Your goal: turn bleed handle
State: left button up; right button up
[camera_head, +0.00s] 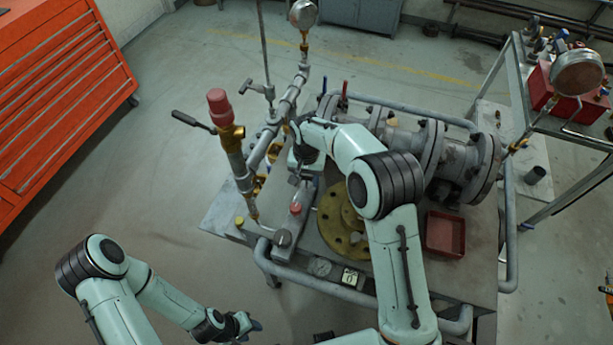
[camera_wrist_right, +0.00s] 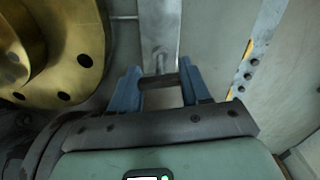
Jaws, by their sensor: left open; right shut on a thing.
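My right gripper (camera_head: 298,178) points down over the valve stand, left of the yellow flange (camera_head: 345,222). The right wrist view shows its two blue fingers (camera_wrist_right: 163,88) on either side of a small dark piece (camera_wrist_right: 170,79), and it is shut on that piece. A grey flat bar (camera_wrist_right: 160,35) runs from there toward the top of that view. I cannot tell clearly whether the dark piece is the bleed handle; the fingers and wrist hide part of it. My left gripper (camera_head: 248,324) is open and empty, low in front of the stand.
A pipe with a red-capped valve (camera_head: 218,105) and a dark-gripped lever (camera_head: 190,121) stands left of my right gripper. A red tray (camera_head: 445,234) lies on the stand at right. An orange cabinet (camera_head: 60,90) stands at far left. The floor between is clear.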

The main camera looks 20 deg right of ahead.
aim_at(307, 177)
pick_arm(q)
jog(key=shift+w+r, duration=0.1)
pick_arm(e)
jog(key=shift+m, duration=0.9)
jog(key=o, duration=1.1)
jog(key=shift+c, duration=0.2)
jog(key=shift+r, duration=0.15)
pick_arm(q)
jog(key=shift+w+r+p, duration=0.65)
jog(key=shift+w+r, duration=0.1)
jog(key=shift+r, duration=0.05)
pick_arm(e)
notch_tip(307, 177, up, 13)
jog(key=shift+r, duration=0.1)
